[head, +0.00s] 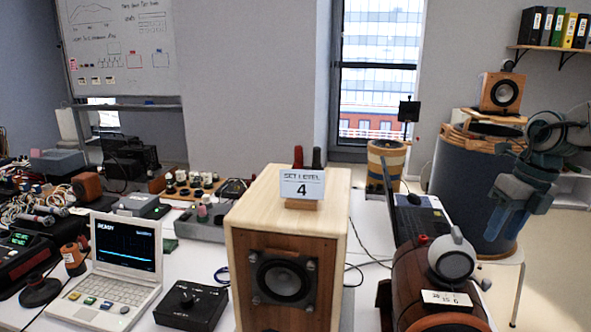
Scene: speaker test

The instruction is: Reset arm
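My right arm comes in at the right edge, and its blue-grey gripper (504,232) hangs with the fingers pointing down. The two fingers appear apart with nothing between them. It shows in front of a dark blue drum-shaped stand (460,190), to the right of the table. My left gripper is not in view.
A wooden speaker (250,215) with a "SET LEVEL 4" card (302,184) stands mid-table. A small laptop-like scope (125,255), a black knob box (191,304) and cables are left. A barrel-shaped speaker (408,285) and dark laptop (421,218) are right. Floor at far right is clear.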

